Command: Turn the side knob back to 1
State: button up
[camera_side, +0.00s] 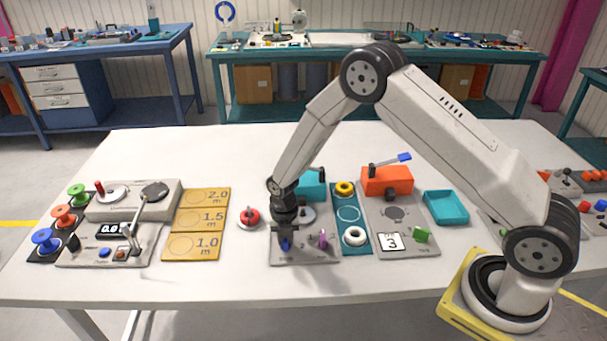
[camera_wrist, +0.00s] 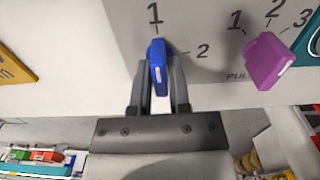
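The blue knob (camera_wrist: 157,62) sits on a grey panel (camera_wrist: 205,20) in the wrist view, with a "1" above it and a "2" to its right. Its bar stands nearly in line with the "1". My gripper (camera_wrist: 160,72) points down at it, shut on the bar with one finger along each side. In the side view my gripper (camera_side: 285,232) is low over the front left of the panel, and the blue knob (camera_side: 286,244) shows just below it. A purple knob (camera_wrist: 268,60), marked 1, 2 and 3, stands to the right, tilted and apart from my fingers.
A teal block (camera_side: 312,184) stands at the panel's back. A red round button (camera_side: 249,217) is to the left. A teal strip (camera_side: 347,232) with yellow and white rings lies to the right, beside a grey panel with an orange box (camera_side: 387,181). The front table edge is clear.

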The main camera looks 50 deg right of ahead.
jog(key=shift+o, duration=1.4)
jog(key=shift+r, duration=3.55)
jog(key=s+d+r+m+t, duration=0.1)
jog(key=s+r+m, duration=0.4)
jog(key=s+m, duration=0.4)
jog(key=s+d+r+m+t, duration=0.1)
jog(key=s+r+m, duration=0.5)
jog(key=m, duration=1.2)
jog(key=s, duration=0.3)
jog(key=shift+s+d+r+t, duration=0.2)
jog(key=shift+d+r+t, duration=0.1)
